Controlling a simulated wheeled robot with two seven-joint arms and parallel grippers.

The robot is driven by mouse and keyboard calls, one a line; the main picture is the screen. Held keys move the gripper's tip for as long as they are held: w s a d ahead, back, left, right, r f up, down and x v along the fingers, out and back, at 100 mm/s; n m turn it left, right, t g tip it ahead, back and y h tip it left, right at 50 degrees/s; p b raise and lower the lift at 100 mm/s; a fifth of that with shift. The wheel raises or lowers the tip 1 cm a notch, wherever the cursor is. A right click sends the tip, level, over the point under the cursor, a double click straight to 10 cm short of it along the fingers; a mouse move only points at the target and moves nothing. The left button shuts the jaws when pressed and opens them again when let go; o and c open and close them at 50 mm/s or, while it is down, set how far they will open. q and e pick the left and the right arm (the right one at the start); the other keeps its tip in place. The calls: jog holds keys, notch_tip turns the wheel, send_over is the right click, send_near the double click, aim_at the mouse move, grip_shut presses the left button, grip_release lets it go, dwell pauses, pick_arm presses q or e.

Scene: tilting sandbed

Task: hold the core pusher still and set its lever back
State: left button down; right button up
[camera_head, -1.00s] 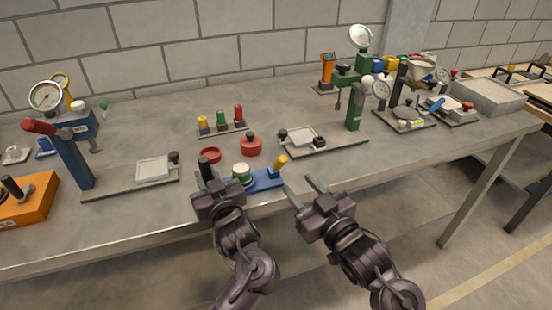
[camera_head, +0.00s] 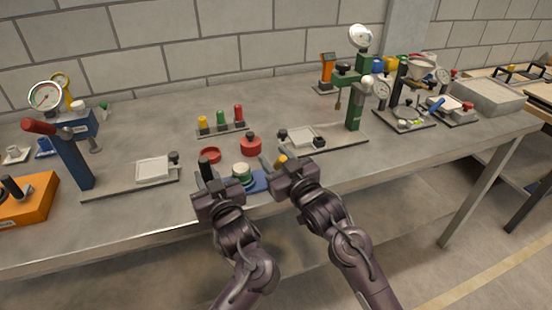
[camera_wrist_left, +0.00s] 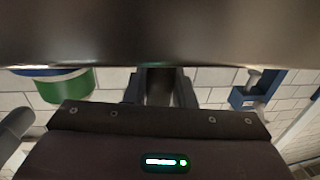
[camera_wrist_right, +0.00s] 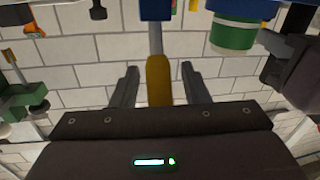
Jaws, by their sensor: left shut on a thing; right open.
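The core pusher is a blue base (camera_head: 256,183) near the table's front edge, with a green-and-white round part (camera_head: 241,172), a black upright handle (camera_head: 206,162) at its left and a yellow-gripped lever (camera_head: 282,160) at its right. My left gripper (camera_head: 207,178) is shut on the black handle. In the left wrist view, the round part (camera_wrist_left: 65,88) is at left; a dark shape hides the top. My right gripper (camera_head: 281,166) is open around the lever and partly covers it. In the right wrist view, the yellow grip (camera_wrist_right: 158,80) stands between the spread fingers, apart from both.
A red ring (camera_head: 210,155) and a red knobbed weight (camera_head: 251,146) lie just behind the pusher. A blue press (camera_head: 75,160) stands at left and a green press (camera_head: 354,110) at right. An orange block (camera_head: 28,203) sits at far left.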

grip_shut()
dwell(0.3)
jog(key=g, duration=0.1)
jog(key=w+g+h, duration=0.1)
jog(key=w+a+g, duration=0.1)
jog(key=shift+r+m+h, duration=0.3)
jog(key=shift+r+h, duration=0.05)
jog(key=shift+h, duration=0.05)
jog(key=shift+w+a+g+h, duration=0.25)
jog(key=shift+w+g+h, duration=0.4)
jog(key=shift+g, duration=0.55)
jog(key=shift+w+a+f+m+g+h, duration=0.2)
jog(key=shift+w+g+h, duration=0.15)
jog(key=shift+g, duration=0.25)
jog(key=shift+w+a+f+m+g+h, duration=0.15)
jog(key=shift+w+g+h, duration=0.15)
jog(key=shift+g, duration=0.3)
jog(key=shift+d, duration=0.1)
grip_release()
